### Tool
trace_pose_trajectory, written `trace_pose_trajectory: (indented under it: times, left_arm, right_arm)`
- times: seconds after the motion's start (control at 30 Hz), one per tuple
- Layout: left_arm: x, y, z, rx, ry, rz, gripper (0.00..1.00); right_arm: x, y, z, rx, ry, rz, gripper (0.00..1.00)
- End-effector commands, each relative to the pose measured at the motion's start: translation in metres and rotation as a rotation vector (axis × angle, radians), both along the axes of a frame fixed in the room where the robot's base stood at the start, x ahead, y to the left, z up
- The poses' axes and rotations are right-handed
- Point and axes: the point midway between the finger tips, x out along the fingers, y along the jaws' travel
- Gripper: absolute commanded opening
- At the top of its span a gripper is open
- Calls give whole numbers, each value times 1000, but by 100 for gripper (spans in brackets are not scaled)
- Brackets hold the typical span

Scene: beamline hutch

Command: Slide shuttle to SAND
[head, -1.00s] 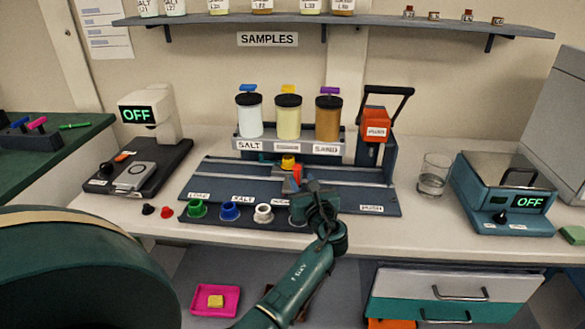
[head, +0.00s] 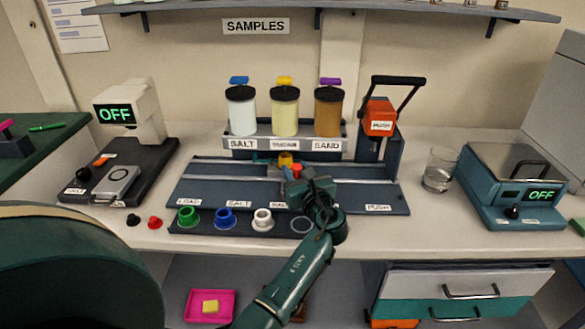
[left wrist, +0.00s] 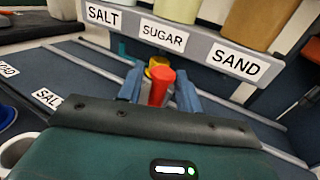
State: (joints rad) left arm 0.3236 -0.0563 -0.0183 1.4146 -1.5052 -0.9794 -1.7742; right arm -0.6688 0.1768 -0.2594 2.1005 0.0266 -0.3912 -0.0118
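The shuttle shows a yellow cup (head: 286,159) and a red knob (head: 297,171), on a railed slide base (head: 225,178). The cup is below the middle jar, labelled SUGAR. The SAND label (head: 327,144) is to its right, under the brown jar (head: 328,112). My left gripper (head: 293,177) is at the knob, coming from the front. In the left wrist view the red knob (left wrist: 160,88) stands between the two blue fingers, with a narrow gap on its left; the fingers look open around it. The yellow cup (left wrist: 156,63) is just behind. My right gripper is not in view.
A dark strip with green (head: 188,216), blue (head: 225,217) and white (head: 262,218) cups lies in front of the slide base. An orange PUSH lever unit (head: 379,118) stands at its right end. A water glass (head: 440,170) and a teal scale (head: 520,190) are farther right.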

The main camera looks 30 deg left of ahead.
Motion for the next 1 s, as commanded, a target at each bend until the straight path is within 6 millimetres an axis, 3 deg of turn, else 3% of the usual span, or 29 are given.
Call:
trace_pose_trajectory:
  times: [0.43,0.87,1.0]
  left_arm:
    - [0,-2,0,-1,-1,0,35]
    - [0,-2,0,0,0,0,0]
    - [0,-2,0,-1,1,0,0]
  right_arm:
    - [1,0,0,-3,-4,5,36]
    - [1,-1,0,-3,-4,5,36]
    - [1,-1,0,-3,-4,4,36]
